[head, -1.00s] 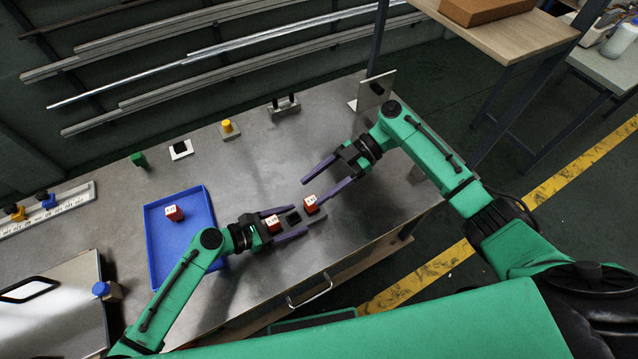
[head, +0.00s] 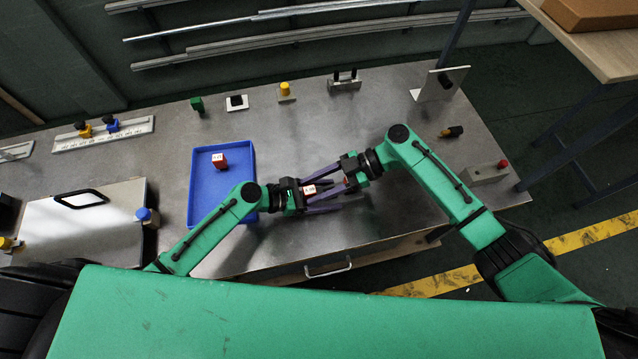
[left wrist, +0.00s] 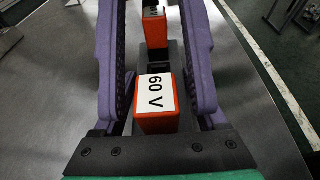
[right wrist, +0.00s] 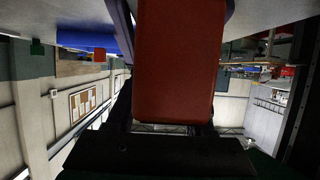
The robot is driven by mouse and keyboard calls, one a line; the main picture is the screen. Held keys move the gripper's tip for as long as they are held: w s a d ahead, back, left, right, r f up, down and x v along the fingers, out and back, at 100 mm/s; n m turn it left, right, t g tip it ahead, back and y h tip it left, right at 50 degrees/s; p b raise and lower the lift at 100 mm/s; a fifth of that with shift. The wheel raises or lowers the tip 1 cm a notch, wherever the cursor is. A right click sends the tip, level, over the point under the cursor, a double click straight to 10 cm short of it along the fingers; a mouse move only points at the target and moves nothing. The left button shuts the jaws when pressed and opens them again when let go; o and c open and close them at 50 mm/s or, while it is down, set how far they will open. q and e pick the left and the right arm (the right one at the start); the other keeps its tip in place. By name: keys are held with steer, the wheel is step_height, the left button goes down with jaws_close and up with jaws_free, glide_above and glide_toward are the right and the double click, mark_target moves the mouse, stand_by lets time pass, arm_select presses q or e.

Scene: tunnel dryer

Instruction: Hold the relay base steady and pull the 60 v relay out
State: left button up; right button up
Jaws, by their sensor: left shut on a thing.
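The 60 V relay (left wrist: 156,100), a red block with a white label, stands in the dark relay base (left wrist: 176,52) in the left wrist view. A second red relay (left wrist: 155,28) stands farther along the same base. My left gripper (head: 357,199) is shut on the base, its purple fingers along both sides. My right gripper (head: 328,184) is close over the relays, its fingers apart, near the far relay (head: 347,180). In the right wrist view a red relay (right wrist: 180,60) fills the space between the fingers. No label shows there, and contact is unclear.
A blue tray (head: 197,195) holding a red relay (head: 219,161) lies left of my left gripper. Small fixtures stand along the table's back. A grey box with a red button (head: 487,174) sits at right. Bare metal tabletop lies behind the grippers.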

jaws_close()
steer(key=c, duration=0.6)
jaws_free()
jaws_close()
steer(key=shift+r, duration=0.65)
steer(key=shift+r, duration=0.75)
steer(key=shift+r, duration=2.35)
